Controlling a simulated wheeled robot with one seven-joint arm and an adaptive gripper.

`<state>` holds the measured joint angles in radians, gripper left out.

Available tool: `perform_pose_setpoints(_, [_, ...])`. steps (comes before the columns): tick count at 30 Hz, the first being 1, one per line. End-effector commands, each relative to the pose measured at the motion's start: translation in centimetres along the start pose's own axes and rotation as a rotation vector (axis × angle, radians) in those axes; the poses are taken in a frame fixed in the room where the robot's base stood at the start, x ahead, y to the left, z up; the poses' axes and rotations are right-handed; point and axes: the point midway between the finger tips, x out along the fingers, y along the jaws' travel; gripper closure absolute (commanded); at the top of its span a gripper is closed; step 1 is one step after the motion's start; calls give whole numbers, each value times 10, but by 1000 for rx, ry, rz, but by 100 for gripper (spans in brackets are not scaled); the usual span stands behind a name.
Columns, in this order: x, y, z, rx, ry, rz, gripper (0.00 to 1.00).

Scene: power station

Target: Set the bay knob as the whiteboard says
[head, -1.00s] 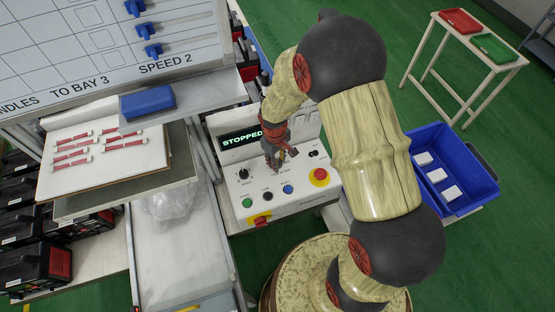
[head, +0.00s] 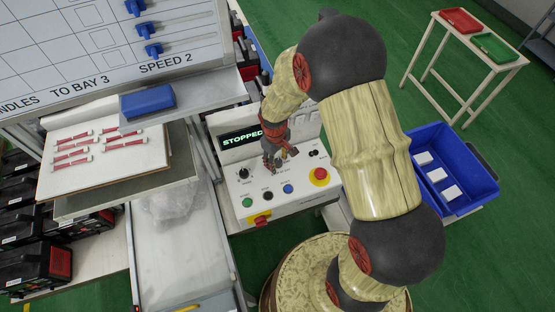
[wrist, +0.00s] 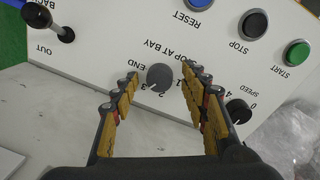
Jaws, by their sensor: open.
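The whiteboard (head: 100,60) at upper left in the head view reads "...NDLES TO BAY 3" and "SPEED 2"; its left part is cut off. The bay knob (wrist: 160,77), round and grey, sits on the white control panel (head: 228,180) beside the upside-down "STOP AT BAY" lettering. Labels 1, 2, 3 and END surround it; I cannot make out its pointer. My gripper (wrist: 161,74) is open, one finger on each side of the knob. I cannot tell whether they touch it. In the head view my gripper (head: 279,157) hides the knob.
The speed knob (wrist: 239,110) is just right of my fingers in the wrist view. Stop (wrist: 253,23), start (wrist: 298,53) and reset buttons, and a black lever (wrist: 62,33), are nearby. The panel display (head: 241,138) reads "STOPPED". A red button (head: 319,174) is at the panel's right.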

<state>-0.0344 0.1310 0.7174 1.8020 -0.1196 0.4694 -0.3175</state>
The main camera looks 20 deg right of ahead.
Motion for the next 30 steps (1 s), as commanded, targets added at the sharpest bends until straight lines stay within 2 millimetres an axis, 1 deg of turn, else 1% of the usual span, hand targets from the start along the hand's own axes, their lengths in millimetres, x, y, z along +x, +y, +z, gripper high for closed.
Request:
perform_pose_setpoints(5, [-5,0,0,0,1,0,55])
perform_pose_setpoints(8, [-18,1,-2,0,4,2,55])
perform_pose_setpoints(18, [-85,0,-1,0,4,2,55])
perform_pose_setpoints(21, [-101,0,-1,0,2,1,55])
perform_pose_setpoints(24, [-112,0,-1,0,2,1,55])
perform_pose_setpoints(30, [-120,0,0,0,0,0,55])
